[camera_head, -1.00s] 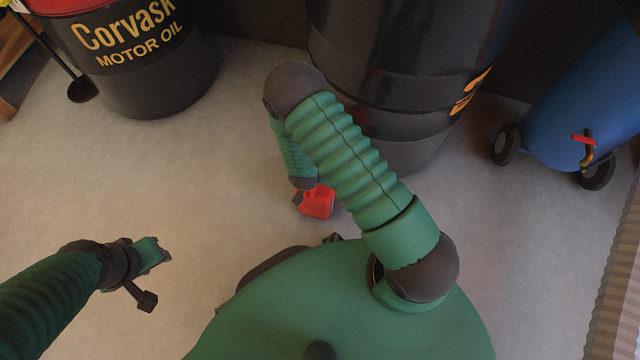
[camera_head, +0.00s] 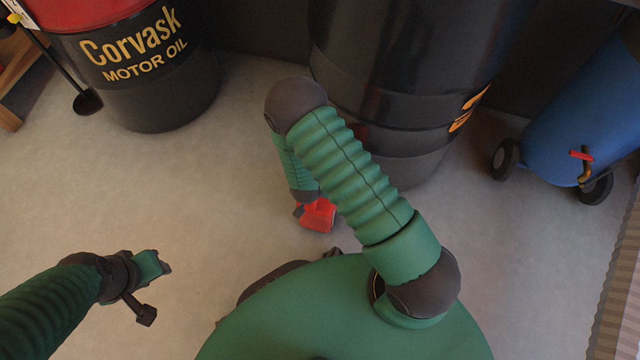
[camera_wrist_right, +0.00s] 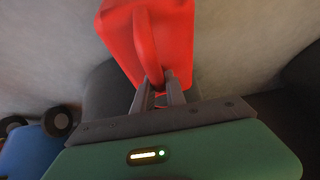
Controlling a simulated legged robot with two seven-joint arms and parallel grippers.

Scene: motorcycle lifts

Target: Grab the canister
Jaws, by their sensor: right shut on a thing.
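The canister is red; in the head view the canister (camera_head: 319,215) shows partly below my right forearm, which hides the rest. In the right wrist view the red canister (camera_wrist_right: 165,38) has a loop handle, and my right gripper (camera_wrist_right: 160,80) is shut on that handle. In the head view the right gripper is mostly hidden behind my arm and the canister. My left gripper (camera_head: 163,264) is over the floor at the lower left, apart from the canister; the gap between its fingers is not clear.
A black drum with motor oil lettering (camera_head: 150,85) stands at the upper left. Another large dark drum (camera_head: 400,90) stands just beyond my right arm. A blue wheeled tank (camera_head: 575,110) is at the right. The pale floor (camera_head: 220,190) between is clear.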

